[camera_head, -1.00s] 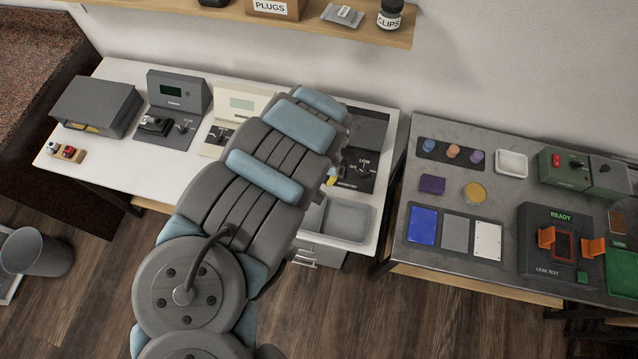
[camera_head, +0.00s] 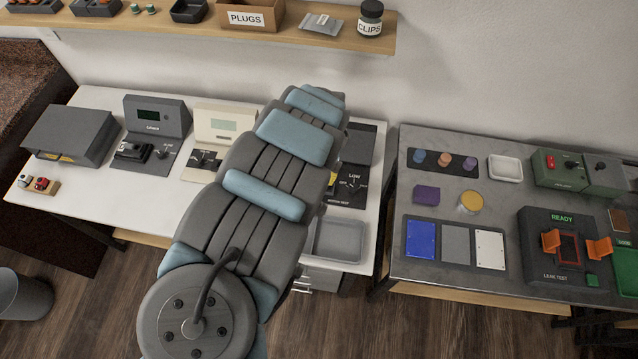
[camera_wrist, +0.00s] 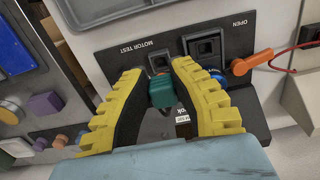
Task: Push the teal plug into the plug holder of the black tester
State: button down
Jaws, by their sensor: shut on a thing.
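My gripper (camera_wrist: 157,72), with yellow ribbed fingers, is shut on the teal plug (camera_wrist: 168,92) in the wrist view. The plug is over the black tester (camera_wrist: 118,62), marked MOTOR TEST. A square dark socket (camera_wrist: 205,46) on the tester lies beyond the right fingertip. I cannot tell whether it is the plug holder, or whether the plug touches the tester. My fingers hide part of the panel. In the head view the black tester (camera_head: 367,150) is partly behind my arm, and the plug is hidden.
An orange lever (camera_wrist: 252,62) marked OPEN and a partly hidden blue part (camera_wrist: 217,75) are close to my right finger. A grey tray (camera_head: 342,240) lies in front of the tester. A grey bench (camera_head: 390,245) with a leak tester (camera_head: 535,245) stands to the right.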

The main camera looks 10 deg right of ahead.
jog(key=w+d+b, duration=0.1)
jog(key=b, duration=0.1)
jog(key=w+d+b, duration=0.1)
jog(key=w+b, duration=0.1)
jog(key=b, duration=0.1)
jog(key=shift+w+d, duration=0.15)
jog(key=shift+w, duration=0.05)
dwell(0.5)
jog(key=shift+f+b, duration=2.85)
jog(key=shift+f, duration=2)
jog(key=shift+f, duration=1.3)
dwell(0.6)
